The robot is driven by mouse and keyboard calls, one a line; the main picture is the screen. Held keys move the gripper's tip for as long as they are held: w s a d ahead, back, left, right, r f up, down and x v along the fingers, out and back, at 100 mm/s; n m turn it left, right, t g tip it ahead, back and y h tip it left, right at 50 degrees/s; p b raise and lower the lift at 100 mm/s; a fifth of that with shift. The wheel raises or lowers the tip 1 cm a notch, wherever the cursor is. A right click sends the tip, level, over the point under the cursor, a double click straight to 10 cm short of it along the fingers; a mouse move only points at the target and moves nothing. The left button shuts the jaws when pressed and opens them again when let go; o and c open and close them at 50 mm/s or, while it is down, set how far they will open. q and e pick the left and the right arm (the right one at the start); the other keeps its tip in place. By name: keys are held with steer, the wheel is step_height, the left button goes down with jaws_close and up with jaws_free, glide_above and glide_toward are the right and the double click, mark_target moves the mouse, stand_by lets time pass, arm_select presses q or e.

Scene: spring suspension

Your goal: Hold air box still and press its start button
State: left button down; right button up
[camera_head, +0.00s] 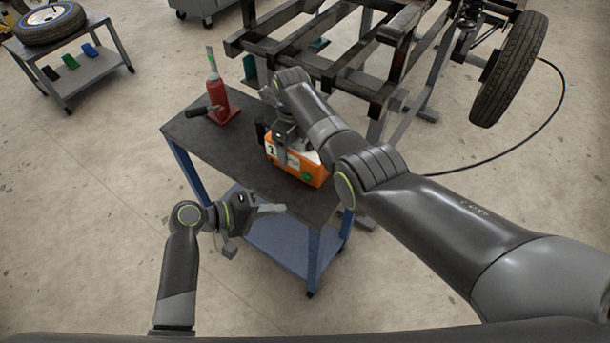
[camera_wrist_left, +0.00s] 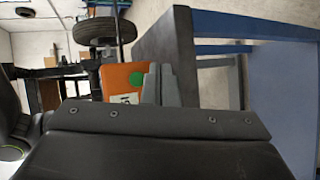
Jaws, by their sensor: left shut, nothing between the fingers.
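The orange air box (camera_head: 312,174) stands on the dark top of the blue-legged table (camera_head: 188,132). A round green button (camera_head: 307,177) is on its front face, and it also shows in the left wrist view (camera_wrist_left: 137,79). My left gripper (camera_head: 282,208) is shut and empty, low in front of the box and apart from it. In the left wrist view its fingers (camera_wrist_left: 160,84) point toward the box beside the green button. My right gripper (camera_head: 281,155) is at the left part of the box from above. Its arm hides the back of the box, and its grip is unclear.
A dark metal frame with a tyre (camera_head: 508,70) is behind. A cart (camera_head: 85,72) with a wheel is at the far left. Floor in front is clear.

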arm_select(q)
steer(key=shift+s+a+f+n+g+y, duration=0.1)
steer(key=shift+s+a+n+g+y, duration=0.3)
steer(key=shift+y, duration=0.5)
steer(key=shift+w, duration=0.15)
glide_toward(308, 182)
steer(key=shift+w+d+f, duration=0.2)
steer(key=shift+d+f, duration=1.6)
steer(key=shift+d, duration=0.2)
steer(key=shift+w+d, duration=0.1)
steer(key=shift+w+d, duration=0.15)
steer(key=shift+w, duration=0.05)
steer(key=shift+w+d, duration=0.3)
steer(key=shift+w, duration=0.15)
stand_by(0.9)
arm_select(e)
steer(key=shift+a, duration=0.1)
arm_select(q)
steer(key=shift+s+a, duration=0.55)
steer(key=shift+s, duration=0.25)
